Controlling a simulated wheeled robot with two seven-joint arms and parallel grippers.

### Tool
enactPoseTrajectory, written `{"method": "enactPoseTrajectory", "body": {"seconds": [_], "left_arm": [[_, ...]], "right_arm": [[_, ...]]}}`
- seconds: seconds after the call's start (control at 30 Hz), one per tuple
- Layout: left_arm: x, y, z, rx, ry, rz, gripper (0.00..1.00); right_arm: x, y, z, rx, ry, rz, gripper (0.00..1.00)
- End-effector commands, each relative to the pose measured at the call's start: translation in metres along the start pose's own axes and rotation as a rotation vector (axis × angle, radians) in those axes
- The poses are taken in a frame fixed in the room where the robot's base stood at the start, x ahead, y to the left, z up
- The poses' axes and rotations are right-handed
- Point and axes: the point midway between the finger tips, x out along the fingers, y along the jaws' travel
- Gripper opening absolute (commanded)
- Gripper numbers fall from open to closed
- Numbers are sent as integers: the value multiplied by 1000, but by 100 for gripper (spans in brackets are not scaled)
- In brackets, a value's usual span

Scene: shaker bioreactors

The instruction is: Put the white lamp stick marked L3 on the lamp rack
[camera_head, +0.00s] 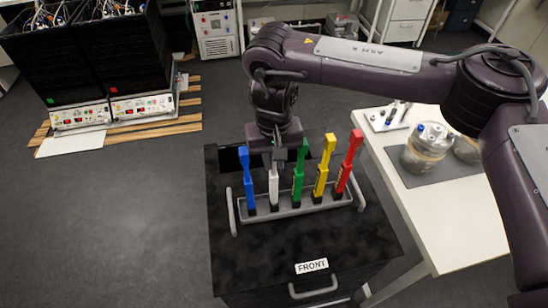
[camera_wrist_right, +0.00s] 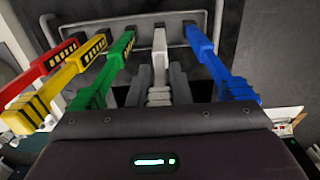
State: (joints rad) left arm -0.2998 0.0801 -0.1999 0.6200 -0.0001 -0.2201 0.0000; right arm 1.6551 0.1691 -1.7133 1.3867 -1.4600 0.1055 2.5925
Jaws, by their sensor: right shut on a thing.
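The white lamp stick (camera_head: 273,188) stands upright in the lamp rack (camera_head: 232,213), between the blue stick (camera_head: 247,178) and the green stick (camera_head: 299,172). Its lower end is at the rack's slot; I cannot tell whether it is fully seated. My right gripper (camera_head: 277,160) is above the rack, shut on the upper part of the white stick and hiding its top. In the right wrist view the white stick (camera_wrist_right: 160,45) runs from between the fingers (camera_wrist_right: 160,82) to the rack. No L3 mark is readable. My left gripper is out of view.
Yellow (camera_head: 323,168) and red (camera_head: 349,163) sticks stand in the same rack, right of green. The rack sits on a black cabinet marked FRONT (camera_head: 312,266). A white table (camera_head: 450,220) with vessels (camera_head: 425,150) is at the right. The cabinet top before the rack is clear.

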Motion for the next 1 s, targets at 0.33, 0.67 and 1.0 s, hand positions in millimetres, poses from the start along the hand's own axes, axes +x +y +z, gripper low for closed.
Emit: {"method": "enactPoseTrajectory", "body": {"seconds": [0.33, 0.67, 1.0], "left_arm": [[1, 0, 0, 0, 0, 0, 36], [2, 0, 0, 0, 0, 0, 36], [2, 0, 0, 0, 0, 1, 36]], "right_arm": [[4, 0, 0, 0, 1, 0, 0], [8, 0, 0, 0, 1, 0, 0], [8, 0, 0, 0, 1, 0, 43]]}}
